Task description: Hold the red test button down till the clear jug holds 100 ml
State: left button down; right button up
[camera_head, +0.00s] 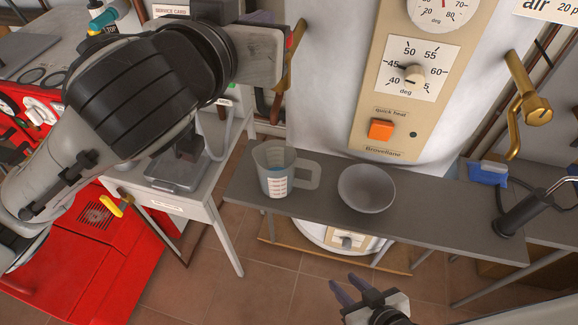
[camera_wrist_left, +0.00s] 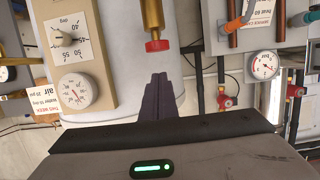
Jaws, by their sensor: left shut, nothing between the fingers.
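The red test button (camera_wrist_left: 157,45) is the red cap at the end of a brass fitting in the left wrist view. My left gripper (camera_wrist_left: 160,78) is shut and empty, its dark fingertips just short of the button with a visible gap. My right gripper (camera_head: 350,287) is low at the front, open and empty.
A grey bowl (camera_head: 367,190) stands on the bench right of the jug. Behind is the boiler panel with a dial and an orange switch (camera_head: 380,129). A brass tap (camera_head: 532,103) hangs at the right. A red machine (camera_head: 85,255) stands at the lower left.

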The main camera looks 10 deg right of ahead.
pick_arm(q)
jog(key=shift+v, duration=2.3)
pick_arm(e)
jog(key=shift+f, duration=0.2)
pick_arm(q)
jog(key=shift+d+r, duration=0.1)
pick_arm(e)
jog(key=c, duration=0.4)
grip_shut()
pick_arm(q)
jog(key=s+a+f+n+g+y, duration=0.15)
jog(key=a+f, duration=0.25)
jog(key=f, duration=0.5)
jog(key=a+f+n+g+y, duration=0.1)
jog(key=a+f+g, duration=0.25)
jog(key=f, duration=0.65)
jog(key=s+a+f+g+y, duration=0.1)
jog(key=s+a+f+g, duration=0.1)
jog(key=s+a+f, duration=0.7)
jog(key=s+a+f+g+y, duration=0.25)
jog(key=s+f, duration=0.25)
jog(key=f, duration=0.9)
notch_tip(320, 180, down, 11)
jog(key=s+d+t+h, duration=0.1)
jog(key=t+h, duration=0.1)
jog(key=t, duration=0.2)
jog(key=shift+s, duration=0.2)
jog(key=shift+d, duration=0.1)
